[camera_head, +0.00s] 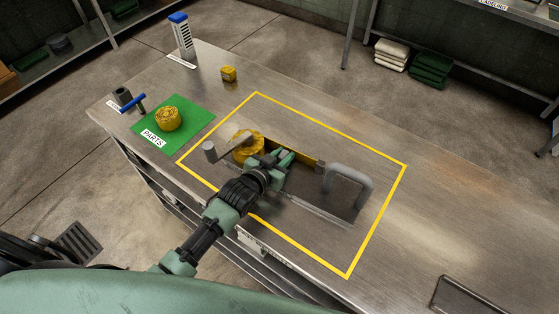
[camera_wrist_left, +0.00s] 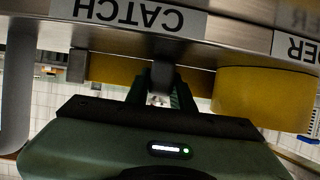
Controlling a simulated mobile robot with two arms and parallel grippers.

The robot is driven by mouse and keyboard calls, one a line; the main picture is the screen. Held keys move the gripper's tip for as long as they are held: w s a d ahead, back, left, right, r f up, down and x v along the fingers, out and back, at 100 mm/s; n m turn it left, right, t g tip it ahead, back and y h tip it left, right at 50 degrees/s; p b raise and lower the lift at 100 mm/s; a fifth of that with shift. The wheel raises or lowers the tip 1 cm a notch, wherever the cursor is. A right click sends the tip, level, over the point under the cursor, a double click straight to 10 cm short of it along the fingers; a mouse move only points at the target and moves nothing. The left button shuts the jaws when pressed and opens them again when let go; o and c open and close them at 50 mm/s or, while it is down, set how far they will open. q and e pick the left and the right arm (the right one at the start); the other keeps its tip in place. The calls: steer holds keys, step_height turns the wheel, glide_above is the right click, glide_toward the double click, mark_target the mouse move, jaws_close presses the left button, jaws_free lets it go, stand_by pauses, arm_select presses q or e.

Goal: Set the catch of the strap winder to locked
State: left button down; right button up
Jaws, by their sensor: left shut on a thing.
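The strap winder stands inside the yellow outline on the bench, with a yellow roll (camera_head: 243,149), a grey crank (camera_head: 210,151) and a yellow strap (camera_head: 304,157) running right toward a grey arch (camera_head: 354,176). My left gripper (camera_head: 284,158) is at the winder, just right of the roll. In the left wrist view its fingers (camera_wrist_left: 162,98) are shut on a small grey catch lever (camera_wrist_left: 163,76) below the upside-down CATCH label (camera_wrist_left: 128,14). The yellow roll (camera_wrist_left: 262,98) is beside the fingers there. The gripper hides most of the catch in the head view. My right gripper is not in view.
A green PARTS mat (camera_head: 194,118) holding a yellow roll (camera_head: 168,118) lies left of the outline. A blue-handled tool (camera_head: 132,102), a yellow piece (camera_head: 228,73) and a blue-topped tower (camera_head: 182,37) stand farther back. The bench's right side is mostly clear.

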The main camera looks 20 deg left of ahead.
mark_target(280, 160)
arm_select(q)
steer(key=c, duration=1.2)
jaws_free()
steer(key=shift+s, duration=0.1)
steer(key=shift+b+v, duration=0.4)
steer(key=shift+v, duration=3.45)
steer(key=shift+r, duration=0.1)
